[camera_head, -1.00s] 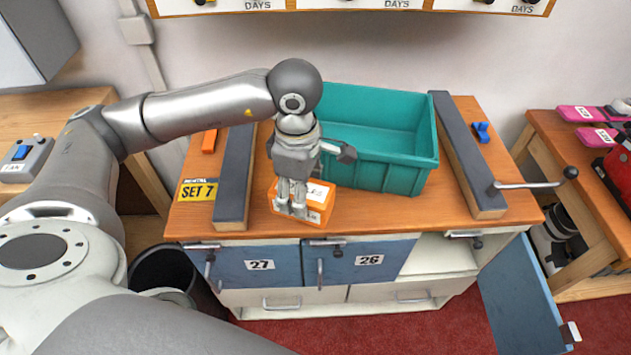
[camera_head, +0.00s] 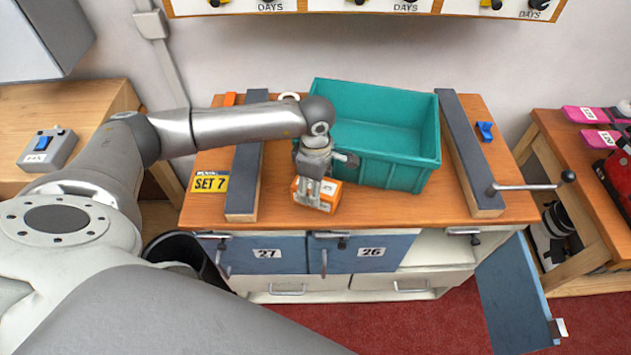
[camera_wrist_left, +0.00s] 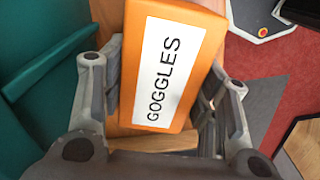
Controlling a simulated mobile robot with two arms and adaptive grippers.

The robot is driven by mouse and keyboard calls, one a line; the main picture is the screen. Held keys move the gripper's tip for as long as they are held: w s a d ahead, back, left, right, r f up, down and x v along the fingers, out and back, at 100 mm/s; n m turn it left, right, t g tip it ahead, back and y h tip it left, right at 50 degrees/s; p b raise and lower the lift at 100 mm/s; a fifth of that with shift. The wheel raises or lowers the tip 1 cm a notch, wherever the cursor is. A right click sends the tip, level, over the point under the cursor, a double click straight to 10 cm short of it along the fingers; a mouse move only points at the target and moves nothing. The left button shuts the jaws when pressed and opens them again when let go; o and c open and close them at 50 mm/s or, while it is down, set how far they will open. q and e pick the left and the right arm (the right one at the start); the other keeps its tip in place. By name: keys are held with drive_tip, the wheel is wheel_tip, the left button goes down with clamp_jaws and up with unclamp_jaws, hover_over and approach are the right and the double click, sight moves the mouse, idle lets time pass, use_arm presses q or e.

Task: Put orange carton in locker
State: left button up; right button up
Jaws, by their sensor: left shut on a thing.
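The orange carton (camera_head: 327,203) is in front of the teal bin, at or just above the bench top; I cannot tell if it touches. In the left wrist view the carton (camera_wrist_left: 200,35) shows a white label reading GOGGLES. My left gripper (camera_head: 314,196) comes down from above and is shut on the carton, with fingers on both sides of it in the left wrist view (camera_wrist_left: 168,105). The open locker (camera_head: 437,248) is at the bench front, right of door 26, with its blue door (camera_head: 513,295) swung outward. My right gripper is not in view.
The teal bin (camera_head: 400,172) stands behind the carton. Dark-topped rails (camera_head: 243,180) (camera_head: 470,150) flank the bench top (camera_head: 415,210). A crank handle (camera_head: 530,186) juts out at right. Closed doors 27 (camera_head: 265,258) and 26 (camera_head: 370,257) sit left of the open locker.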

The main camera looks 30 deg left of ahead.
use_arm(q)
drive_tip(key=shift+f, duration=0.1)
drive_tip(key=shift+f+b, duration=0.15)
drive_tip(key=shift+b, duration=0.2)
drive_tip(key=o, duration=0.9)
